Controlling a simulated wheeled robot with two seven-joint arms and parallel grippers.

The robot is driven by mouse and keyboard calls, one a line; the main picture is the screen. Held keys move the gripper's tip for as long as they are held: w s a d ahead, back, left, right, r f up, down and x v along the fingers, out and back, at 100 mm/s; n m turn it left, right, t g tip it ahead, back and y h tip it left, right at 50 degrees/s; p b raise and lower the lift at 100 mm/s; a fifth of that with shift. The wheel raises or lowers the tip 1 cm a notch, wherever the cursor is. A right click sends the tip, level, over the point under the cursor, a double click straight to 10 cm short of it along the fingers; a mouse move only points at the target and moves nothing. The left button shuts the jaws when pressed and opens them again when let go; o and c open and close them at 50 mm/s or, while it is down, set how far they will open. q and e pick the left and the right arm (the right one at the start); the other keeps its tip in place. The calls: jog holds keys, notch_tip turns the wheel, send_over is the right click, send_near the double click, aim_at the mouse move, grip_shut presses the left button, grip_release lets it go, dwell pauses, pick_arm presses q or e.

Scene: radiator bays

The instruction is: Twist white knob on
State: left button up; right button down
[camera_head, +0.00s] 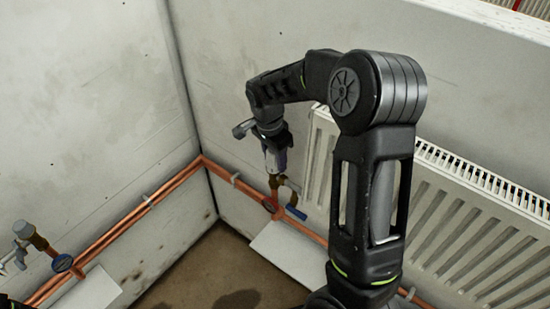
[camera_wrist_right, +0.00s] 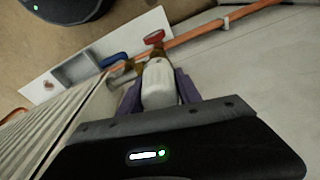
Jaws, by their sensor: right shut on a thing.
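My right gripper (camera_head: 274,163) reaches down over the valve by the wall corner, beside the radiator. In the right wrist view its purple fingers (camera_wrist_right: 160,92) sit on either side of the white knob (camera_wrist_right: 158,82) and are shut on it. In the head view the gripper mostly hides the knob. The brass valve body (camera_head: 277,182) shows just below the fingers, on the copper pipe.
A blue handle (camera_head: 296,212) sits just below the valve; a red handle (camera_wrist_right: 154,37) shows in the wrist view. A white radiator (camera_head: 450,205) stands to the right. Copper pipes (camera_head: 140,212) run along both walls. Another valve with a grey-white knob (camera_head: 23,230) is at the far left.

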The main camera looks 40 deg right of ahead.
jog(key=shift+f, duration=0.15)
dwell(0.3)
jog(key=shift+a+f+m+b, duration=0.1)
jog(key=shift+m+b, duration=0.25)
jog(key=shift+m, duration=0.45)
jog(key=m, duration=0.3)
jog(key=shift+s+m+g, duration=0.15)
jog(key=shift+m+g, duration=0.15)
jog(key=shift+g, duration=0.1)
jog(key=m, duration=0.4)
jog(key=shift+s+p, duration=0.1)
jog(key=shift+p, duration=0.2)
jog(key=m, duration=0.3)
jog(key=shift+g+y, duration=0.3)
jog(key=c, duration=0.8)
grip_release()
jog(key=shift+o, duration=0.4)
jog(key=o, duration=0.7)
